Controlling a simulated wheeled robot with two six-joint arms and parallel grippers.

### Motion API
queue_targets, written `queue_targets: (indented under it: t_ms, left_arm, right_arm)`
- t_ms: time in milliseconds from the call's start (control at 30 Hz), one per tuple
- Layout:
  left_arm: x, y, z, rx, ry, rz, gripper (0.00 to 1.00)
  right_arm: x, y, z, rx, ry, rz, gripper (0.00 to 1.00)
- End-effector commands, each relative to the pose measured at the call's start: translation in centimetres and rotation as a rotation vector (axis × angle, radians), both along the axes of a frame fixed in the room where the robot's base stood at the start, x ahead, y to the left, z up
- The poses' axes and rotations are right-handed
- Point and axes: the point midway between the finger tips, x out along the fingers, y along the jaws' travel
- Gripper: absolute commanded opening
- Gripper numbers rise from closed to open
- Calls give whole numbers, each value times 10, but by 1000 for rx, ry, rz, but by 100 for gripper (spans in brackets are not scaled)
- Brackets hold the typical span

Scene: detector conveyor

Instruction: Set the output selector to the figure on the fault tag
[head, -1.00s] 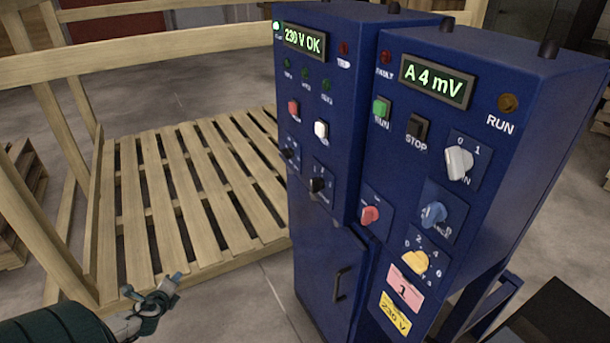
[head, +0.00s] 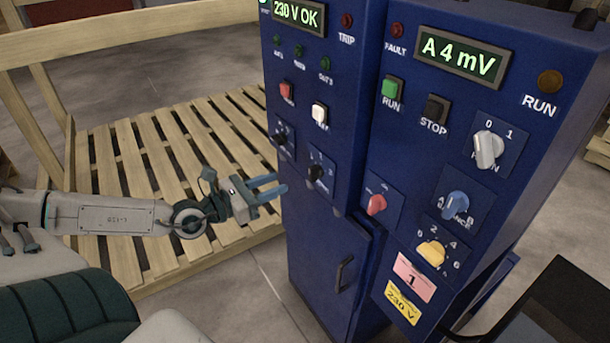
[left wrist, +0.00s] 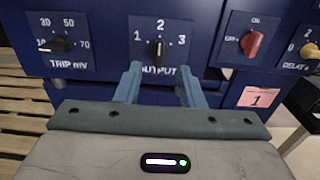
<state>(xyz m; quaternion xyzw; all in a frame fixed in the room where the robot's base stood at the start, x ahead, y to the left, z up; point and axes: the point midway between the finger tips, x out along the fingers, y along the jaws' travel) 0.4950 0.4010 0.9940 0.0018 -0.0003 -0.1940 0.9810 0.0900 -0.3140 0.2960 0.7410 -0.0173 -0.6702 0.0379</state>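The output selector (head: 317,173) is a black knob on the blue cabinet's lower left panel. In the left wrist view the knob (left wrist: 157,50) stands upright, in line with the 2 of its 1, 2, 3 scale. The fault tag (head: 413,278) is a pink card printed with 1, low on the right-hand cabinet; it also shows in the left wrist view (left wrist: 259,97). My left gripper (head: 277,187) is open and empty, left of and slightly below the selector. In its wrist view the fingers (left wrist: 160,85) point at the selector from below, apart from it. My right gripper is out of view.
The trip mV knob (left wrist: 58,45) is left of the selector and a red knob (head: 376,204) is right of it. A yellow delay knob (head: 431,253) and a yellow 230 V label (head: 402,303) are nearby. A cabinet handle (head: 344,273) sticks out below. Wooden pallet slats (head: 160,160) lie left.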

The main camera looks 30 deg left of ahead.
Motion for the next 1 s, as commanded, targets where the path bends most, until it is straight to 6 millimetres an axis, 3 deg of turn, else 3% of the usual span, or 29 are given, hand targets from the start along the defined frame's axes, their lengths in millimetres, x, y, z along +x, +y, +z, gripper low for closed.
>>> queue_targets:
  t_ms: [100,300,533,1000]
  left_arm:
    - [11,-5,-4,-5,-7,-3,35]
    - [23,-4,-1,-1,3,23,35]
    - [36,-15,0,-9,-4,0,35]
    - [54,-19,6,-6,-6,4,35]
  right_arm:
    - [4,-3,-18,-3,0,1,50]
    - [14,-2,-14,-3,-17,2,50]
    - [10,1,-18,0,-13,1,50]
    - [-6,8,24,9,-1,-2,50]
